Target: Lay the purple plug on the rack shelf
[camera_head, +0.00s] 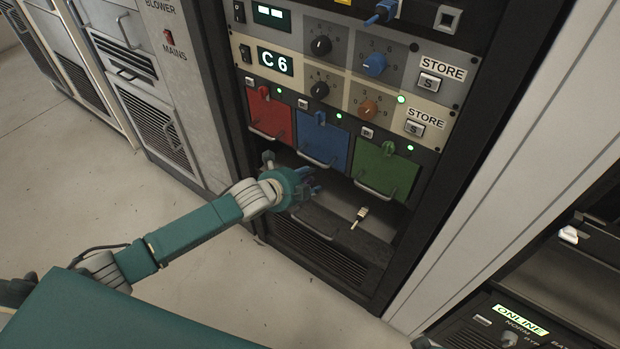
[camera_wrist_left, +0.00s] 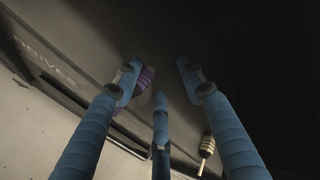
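The purple plug (camera_wrist_left: 147,77) shows in the left wrist view as a ribbed purple piece, partly hidden behind the left finger. It appears to be at the dark rack shelf (camera_head: 325,217), just beyond that fingertip; whether it touches the finger I cannot tell. My left gripper (camera_head: 306,187) reaches into the shelf opening below the blue panel. Its blue fingers (camera_wrist_left: 160,85) are spread apart in the wrist view with nothing between the two outer tips. In the head view the gripper hides most of the plug. My right gripper is not in view.
A pale, brass-coloured plug (camera_head: 360,216) lies on the shelf to the right of my gripper; the wrist view shows it too (camera_wrist_left: 207,146). Red (camera_head: 270,113), blue (camera_head: 322,140) and green (camera_head: 384,168) panels with handles hang above the opening. The shelf's right part is mostly bare.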

